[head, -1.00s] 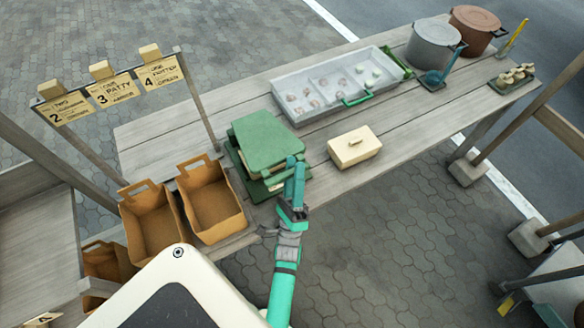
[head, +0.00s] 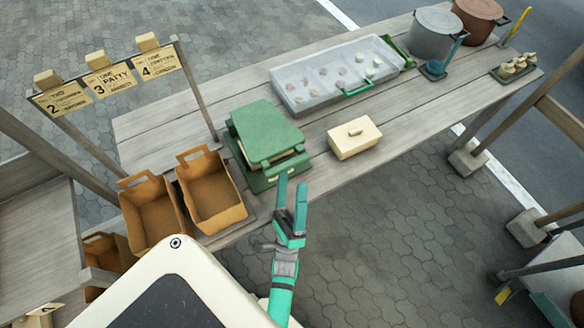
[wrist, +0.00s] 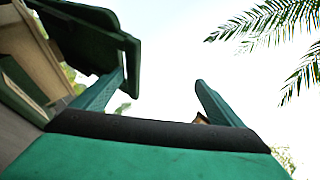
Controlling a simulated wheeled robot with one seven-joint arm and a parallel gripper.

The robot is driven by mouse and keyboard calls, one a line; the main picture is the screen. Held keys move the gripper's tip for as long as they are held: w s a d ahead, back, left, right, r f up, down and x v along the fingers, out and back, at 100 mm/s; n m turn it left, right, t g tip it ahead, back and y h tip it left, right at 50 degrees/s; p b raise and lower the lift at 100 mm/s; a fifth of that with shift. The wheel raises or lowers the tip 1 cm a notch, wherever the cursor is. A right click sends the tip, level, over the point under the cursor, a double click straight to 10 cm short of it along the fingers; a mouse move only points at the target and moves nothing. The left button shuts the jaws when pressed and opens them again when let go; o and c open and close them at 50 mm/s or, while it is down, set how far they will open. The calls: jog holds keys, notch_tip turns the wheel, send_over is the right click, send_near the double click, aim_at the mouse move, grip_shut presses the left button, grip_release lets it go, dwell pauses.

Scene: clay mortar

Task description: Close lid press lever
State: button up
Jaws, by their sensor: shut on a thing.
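The green lid press (head: 277,178) sits near the front edge of the plank table. Its lid (head: 266,132) is partly raised, with a gap between it and the base at the front. A bar-like lever or handle (head: 283,159) runs along the lid's front edge. My gripper (head: 291,194) is just in front of the press, fingers pointing toward it. The fingers are spread, with an empty gap between them. In the wrist view the lid (wrist: 88,35) is at upper left, seen from below, close to my gripper's left finger; I cannot tell if they touch.
A cream box (head: 354,140) with a knob stands right of the press. Brown paper bags (head: 210,193) stand to its left by a sign rack (head: 120,82). A clear-lidded tray (head: 335,78) lies behind. Pots (head: 434,35) stand at the far right. Open paving lies in front.

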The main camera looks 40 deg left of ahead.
jog(key=s+d, duration=0.1)
jog(key=s, duration=0.1)
jog(key=s+d, duration=0.1)
jog(key=s, duration=0.1)
jog(key=shift+d+r, duration=0.2)
jog(key=shift+d, duration=0.15)
jog(key=c, duration=1)
jog(key=shift+s+d, duration=0.4)
jog(key=shift+s, duration=0.1)
